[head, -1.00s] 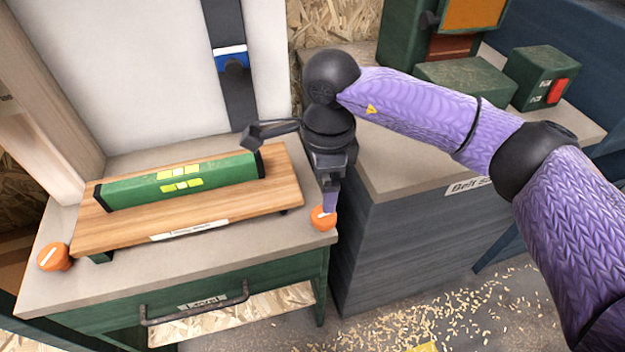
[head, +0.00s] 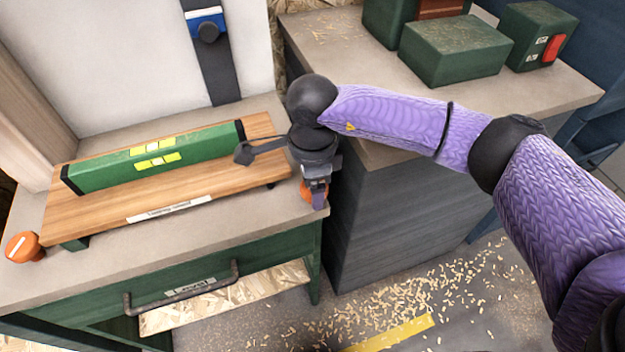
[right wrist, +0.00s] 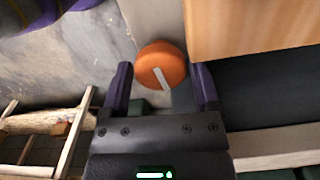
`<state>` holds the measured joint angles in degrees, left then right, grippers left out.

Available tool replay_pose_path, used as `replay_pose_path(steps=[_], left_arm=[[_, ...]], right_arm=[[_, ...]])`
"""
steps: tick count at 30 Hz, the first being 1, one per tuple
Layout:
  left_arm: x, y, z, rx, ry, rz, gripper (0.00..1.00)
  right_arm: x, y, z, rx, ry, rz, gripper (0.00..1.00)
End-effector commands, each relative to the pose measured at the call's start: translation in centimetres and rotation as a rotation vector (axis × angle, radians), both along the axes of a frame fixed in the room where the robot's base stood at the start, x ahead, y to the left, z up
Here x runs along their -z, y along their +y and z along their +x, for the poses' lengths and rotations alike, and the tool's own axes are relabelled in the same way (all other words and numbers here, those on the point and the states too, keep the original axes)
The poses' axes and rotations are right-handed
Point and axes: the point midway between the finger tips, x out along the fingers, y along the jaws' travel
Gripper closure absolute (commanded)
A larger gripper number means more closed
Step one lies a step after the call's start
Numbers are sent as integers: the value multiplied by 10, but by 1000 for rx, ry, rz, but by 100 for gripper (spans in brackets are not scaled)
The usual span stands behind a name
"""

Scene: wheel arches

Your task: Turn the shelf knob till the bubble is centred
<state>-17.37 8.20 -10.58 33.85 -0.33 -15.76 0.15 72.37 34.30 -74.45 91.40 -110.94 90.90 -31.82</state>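A green level (head: 205,148) with yellow-green windows (head: 157,160) lies on a wooden shelf (head: 110,213) on the bench. The bubble is too small to make out. An orange knob (head: 306,190) with a white mark is at the bench's right front corner; it also shows in the right wrist view (right wrist: 152,66). My right gripper (head: 318,197) is at this knob and partly hides it in the head view. In the right wrist view its two fingers (right wrist: 161,80) stand apart, one on each side of the knob, with gaps visible. My left gripper is out of view.
A second orange knob (head: 24,247) sits at the bench's left front. A drawer handle (head: 185,290) juts from the front. Green boxes (head: 457,50) stand on the grey cabinet to the right. Wood shavings lie on the floor.

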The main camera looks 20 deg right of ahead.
Motion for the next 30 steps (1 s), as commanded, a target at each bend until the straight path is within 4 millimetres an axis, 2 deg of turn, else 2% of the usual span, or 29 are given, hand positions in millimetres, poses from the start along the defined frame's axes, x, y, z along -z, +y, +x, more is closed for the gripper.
replay_pose_path(steps=[1, 9, 11, 17, 24, 25, 29, 30], left_arm=[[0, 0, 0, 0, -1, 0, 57], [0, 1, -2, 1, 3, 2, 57], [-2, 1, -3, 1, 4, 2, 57], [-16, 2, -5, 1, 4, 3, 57], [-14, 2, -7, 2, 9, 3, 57], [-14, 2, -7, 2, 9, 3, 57], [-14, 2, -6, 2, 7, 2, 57], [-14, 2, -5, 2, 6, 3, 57]], right_arm=[[0, 0, 0, 0, 0, 0, 34], [0, 0, 0, 0, 0, 0, 90], [-1, 0, 0, 14, 0, 0, 90], [-2, 0, 0, 203, 0, 1, 90], [0, 0, 1, 211, 0, 1, 90], [0, 0, 1, 211, 0, 1, 27], [0, 0, 1, 211, 0, 1, 0], [0, 0, 1, 210, 0, 1, 0]])
